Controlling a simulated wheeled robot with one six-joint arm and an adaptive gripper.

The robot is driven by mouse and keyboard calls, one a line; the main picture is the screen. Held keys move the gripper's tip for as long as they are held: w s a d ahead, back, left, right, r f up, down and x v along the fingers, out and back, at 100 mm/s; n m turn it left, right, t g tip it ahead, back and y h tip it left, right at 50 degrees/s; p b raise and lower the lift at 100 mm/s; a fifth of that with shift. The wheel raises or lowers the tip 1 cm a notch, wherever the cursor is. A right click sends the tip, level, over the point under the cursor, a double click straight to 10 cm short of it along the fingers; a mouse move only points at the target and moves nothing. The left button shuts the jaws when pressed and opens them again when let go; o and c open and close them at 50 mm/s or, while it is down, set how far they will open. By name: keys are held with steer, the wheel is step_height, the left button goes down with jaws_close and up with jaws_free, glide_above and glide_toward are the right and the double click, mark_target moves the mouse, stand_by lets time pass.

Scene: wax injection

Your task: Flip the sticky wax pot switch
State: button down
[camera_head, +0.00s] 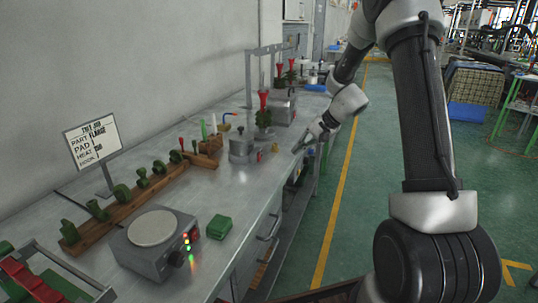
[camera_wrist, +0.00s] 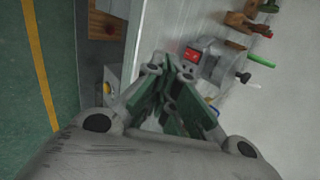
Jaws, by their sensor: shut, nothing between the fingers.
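A small grey pot-like unit (camera_head: 241,150), which looks like the sticky wax pot, stands on the bench in the head view. In the wrist view a grey unit (camera_wrist: 216,62) with a red switch (camera_wrist: 191,55) lies just beyond my fingers; it seems to be the same unit. My gripper (camera_head: 297,149) is to the right of the pot, near the bench's edge. In the wrist view my gripper (camera_wrist: 170,65) has its green-padded fingers closed together, empty. The fingertips appear close to the red switch, but I cannot tell whether they touch it.
A grey hot plate (camera_head: 137,266) with lit lamps and a green block (camera_head: 219,227) stand on the near bench. A wooden rack (camera_head: 125,207) with green pieces and a sign (camera_head: 93,143) are at the left.

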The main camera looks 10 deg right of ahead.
mark_target(260, 157)
steer(key=shift+w+a+r+t, duration=0.15)
steer(key=shift+w+r+t, duration=0.35)
steer(key=shift+w, duration=0.4)
steer(key=shift+r, duration=0.1)
steer(key=x, duration=0.9)
steer(key=shift+a+f, duration=0.2)
steer(key=shift+f, duration=0.1)
steer(key=shift+w+a+f, duration=0.15)
steer(key=shift+w+a, duration=0.2)
steer(key=shift+a, duration=0.2)
steer(key=shift+w+a+f, duration=0.1)
steer(key=shift+w+a, duration=0.3)
steer(key=shift+a, duration=0.15)
steer(key=shift+w+a, duration=0.5)
steer(key=shift+a, duration=0.1)
steer(key=shift+f, duration=0.1)
